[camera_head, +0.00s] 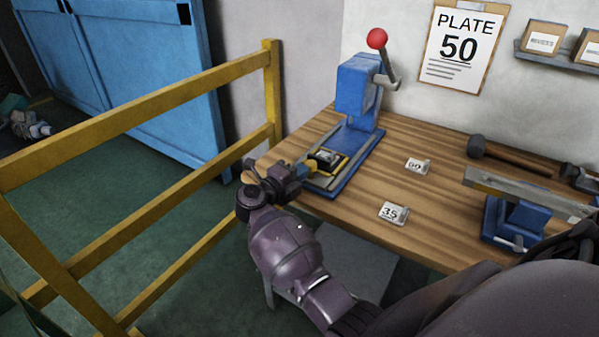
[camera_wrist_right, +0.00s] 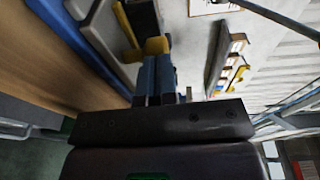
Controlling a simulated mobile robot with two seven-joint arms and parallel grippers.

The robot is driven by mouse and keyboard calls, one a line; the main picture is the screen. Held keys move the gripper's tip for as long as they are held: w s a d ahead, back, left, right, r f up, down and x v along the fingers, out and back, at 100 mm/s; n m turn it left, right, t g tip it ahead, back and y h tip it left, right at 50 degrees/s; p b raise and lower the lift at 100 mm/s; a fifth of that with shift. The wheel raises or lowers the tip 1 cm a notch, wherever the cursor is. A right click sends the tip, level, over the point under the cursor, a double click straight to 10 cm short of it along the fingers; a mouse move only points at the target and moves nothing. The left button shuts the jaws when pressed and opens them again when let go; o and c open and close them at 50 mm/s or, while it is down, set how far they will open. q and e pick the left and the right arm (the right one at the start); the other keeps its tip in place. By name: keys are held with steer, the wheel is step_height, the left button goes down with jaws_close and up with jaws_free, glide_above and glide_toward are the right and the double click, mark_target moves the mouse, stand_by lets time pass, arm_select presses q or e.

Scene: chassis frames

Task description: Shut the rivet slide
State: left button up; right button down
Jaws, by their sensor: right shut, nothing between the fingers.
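The blue rivet press (camera_head: 357,88) with a red-knobbed lever stands at the back of the wooden bench. Its slide (camera_head: 343,163), a yellow-edged carrier with a dark plate on it, sits on the blue base in front of the press head, toward the bench's front edge. My right gripper (camera_head: 301,171) is shut and empty at the front end of the slide, by its yellow handle. In the wrist view the right fingertips (camera_wrist_right: 160,62) are at the yellow handle (camera_wrist_right: 156,45); I cannot tell whether they touch. My left gripper is not in view.
Number tags 90 (camera_head: 417,166) and 35 (camera_head: 393,212) lie on the bench. A hammer (camera_head: 510,155) and a blue vise (camera_head: 515,222) are at right. A yellow railing (camera_head: 150,105) runs along the left. A clipboard reading PLATE 50 (camera_head: 462,47) hangs on the wall.

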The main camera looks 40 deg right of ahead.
mark_target(328, 152)
steer(key=shift+d, duration=0.1)
steer(key=x, duration=0.5)
steer(key=w+b+x, duration=0.1)
steer(key=x, duration=0.4)
steer(key=w+x, duration=0.1)
steer(key=x, duration=0.4)
steer(key=shift+w+a+r+b, duration=0.1)
steer(key=shift+w+a+b, duration=0.15)
steer(key=shift+a+b, duration=0.05)
steer(key=shift+d+r, duration=0.15)
steer(key=shift+r, duration=0.1)
